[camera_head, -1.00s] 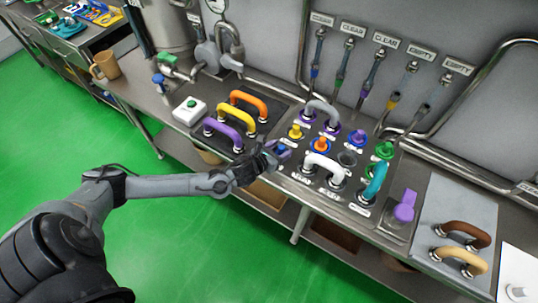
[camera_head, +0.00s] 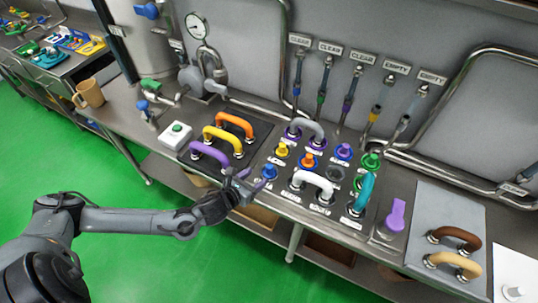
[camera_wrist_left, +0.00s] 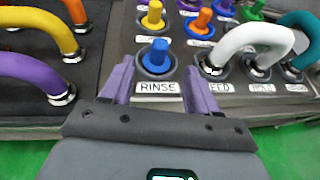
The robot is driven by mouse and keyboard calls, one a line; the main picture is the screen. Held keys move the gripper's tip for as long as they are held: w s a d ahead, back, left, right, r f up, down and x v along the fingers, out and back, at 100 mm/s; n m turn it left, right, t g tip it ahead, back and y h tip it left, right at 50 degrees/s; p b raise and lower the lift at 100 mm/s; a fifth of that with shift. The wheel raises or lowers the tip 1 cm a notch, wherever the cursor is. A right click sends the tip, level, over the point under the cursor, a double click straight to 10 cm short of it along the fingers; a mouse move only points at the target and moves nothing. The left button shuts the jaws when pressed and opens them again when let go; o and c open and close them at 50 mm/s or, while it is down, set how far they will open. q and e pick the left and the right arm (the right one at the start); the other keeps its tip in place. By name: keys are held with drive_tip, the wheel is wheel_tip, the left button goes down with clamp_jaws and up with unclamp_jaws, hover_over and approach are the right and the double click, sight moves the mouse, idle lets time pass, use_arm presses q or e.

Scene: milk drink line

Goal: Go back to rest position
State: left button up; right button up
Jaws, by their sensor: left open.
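My left gripper (camera_head: 240,186) is open and empty at the front edge of the steel counter, just left of a blue knob (camera_head: 269,172). In the left wrist view the open left gripper (camera_wrist_left: 158,88) has its two purple-grey fingers on either side of the "RINSE" label (camera_wrist_left: 157,87), with the blue knob (camera_wrist_left: 156,56) standing just beyond. The fingers do not hold the knob. My left arm reaches in from the left over the green floor. My right gripper is not in view.
Purple (camera_head: 210,154), yellow (camera_head: 223,139) and orange (camera_head: 236,123) handles stand left of the gripper. A white handle (camera_head: 314,181) and teal handle (camera_head: 364,193) stand right. A tan mug (camera_head: 89,93) is at the back left. Green floor (camera_head: 125,200) is free in front.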

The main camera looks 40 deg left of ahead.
use_arm(q)
drive_tip(key=shift+f, duration=0.1)
drive_tip(key=s+d+f+n+g+h, duration=0.1)
drive_tip(key=s+d+f+n+g, duration=0.2)
drive_tip(key=s+d+n, duration=0.85)
drive_tip(key=s+d+r+n+g, duration=0.15)
drive_tip(key=s+n+g, duration=0.3)
drive_tip(key=n, duration=0.65)
drive_tip(key=s+r+n+g, duration=0.25)
drive_tip(key=s+n, duration=0.25)
drive_tip(key=n, duration=0.5)
wheel_tip(320, 180, up, 21)
drive_tip(key=p, duration=2.2)
drive_tip(key=shift+w+n, duration=0.3)
drive_tip(key=shift+n, duration=0.05)
